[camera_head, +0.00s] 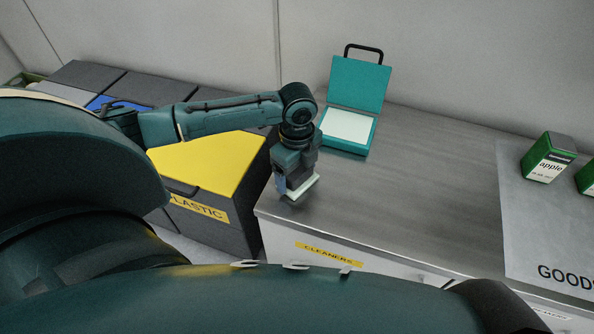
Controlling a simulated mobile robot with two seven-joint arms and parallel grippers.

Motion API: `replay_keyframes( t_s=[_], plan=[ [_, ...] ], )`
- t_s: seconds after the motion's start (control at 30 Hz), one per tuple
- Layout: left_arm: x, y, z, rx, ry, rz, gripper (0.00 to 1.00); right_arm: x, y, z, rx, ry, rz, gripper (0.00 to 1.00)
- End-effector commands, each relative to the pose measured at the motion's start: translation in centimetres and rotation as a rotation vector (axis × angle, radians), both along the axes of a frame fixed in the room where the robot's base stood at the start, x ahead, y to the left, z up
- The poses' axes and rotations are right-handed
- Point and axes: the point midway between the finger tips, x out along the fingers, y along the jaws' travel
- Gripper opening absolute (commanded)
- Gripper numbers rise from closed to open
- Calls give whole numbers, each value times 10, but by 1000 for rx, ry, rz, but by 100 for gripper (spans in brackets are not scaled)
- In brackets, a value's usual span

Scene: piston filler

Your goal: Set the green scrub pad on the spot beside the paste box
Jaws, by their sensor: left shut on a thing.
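My left gripper (293,184) is shut on a pale greenish-white pad (303,188), which I take to be the scrub pad. Only its edges show below the jaws. It is low over the near left corner of the metal counter; I cannot tell whether it touches the surface. A teal box (345,144) with its lid standing open and a white inside sits on the counter behind the gripper and slightly right; it appears to be the paste box. No marked spot is visible beside it. My right gripper is not in view.
The counter (420,185) is bare in the middle. A grey mat (515,225) marked GOODS lies at right, with green apple boxes (548,157) on it. A yellow-topped bin (205,160) marked PLASTIC stands left of the counter. A CLEANERS label (328,254) is on the counter front.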

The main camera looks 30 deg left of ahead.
Motion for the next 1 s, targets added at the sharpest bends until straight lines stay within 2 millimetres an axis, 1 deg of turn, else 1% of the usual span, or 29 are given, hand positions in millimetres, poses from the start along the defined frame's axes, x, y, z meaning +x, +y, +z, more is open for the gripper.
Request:
replay_keyframes(
  t_s=[0.23, 0.27, 0.4, 0.5, 0.77, 0.87, 1.0],
  plan=[
    [0, -1, -1, -1, -1, 0, 63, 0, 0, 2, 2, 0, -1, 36],
    [0, -1, -2, -2, -1, 0, 82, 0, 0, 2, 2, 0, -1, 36],
    [0, -1, -2, -1, -1, 0, 93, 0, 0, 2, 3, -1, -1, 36],
    [0, 0, -2, -1, -1, 0, 100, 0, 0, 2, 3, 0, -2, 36],
    [0, 0, 1, 0, -2, 1, 100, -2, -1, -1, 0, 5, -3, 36],
    [1, 0, 14, -1, -2, 1, 100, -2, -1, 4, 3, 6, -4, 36],
    [1, 0, 42, -2, -5, 1, 100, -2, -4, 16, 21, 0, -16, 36]
  ],
)
